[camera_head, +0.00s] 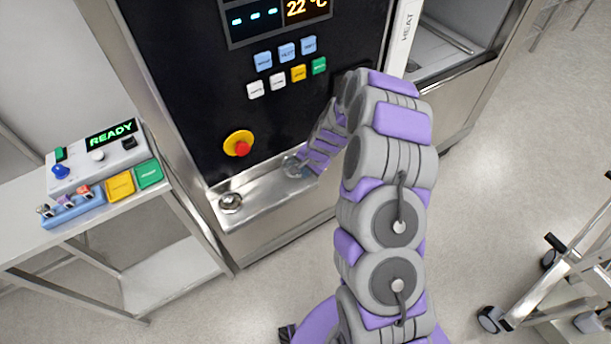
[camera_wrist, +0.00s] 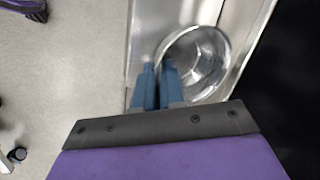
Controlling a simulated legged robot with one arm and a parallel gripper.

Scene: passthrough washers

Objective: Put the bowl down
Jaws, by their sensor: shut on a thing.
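A shiny round metal bowl (camera_wrist: 207,62) fills the middle of the wrist view, over a metal ledge. My gripper (camera_wrist: 158,72) has its two blue fingers at the bowl's near left rim and is shut on it. In the head view my gripper (camera_head: 301,160) is at the ledge on the front of the dark panel, with the bowl (camera_head: 291,168) partly hidden by it. The bowl is at or just above the ledge (camera_head: 262,186); I cannot tell if it touches. The fingertips are too small to make out in the head view.
A second small round metal thing (camera_head: 230,203) sits at the ledge's left end. A red emergency button (camera_head: 242,148) is on the panel above. A side table (camera_head: 22,243) with a control box (camera_head: 97,158) stands left. A wheeled cart (camera_head: 560,285) stands right on open floor.

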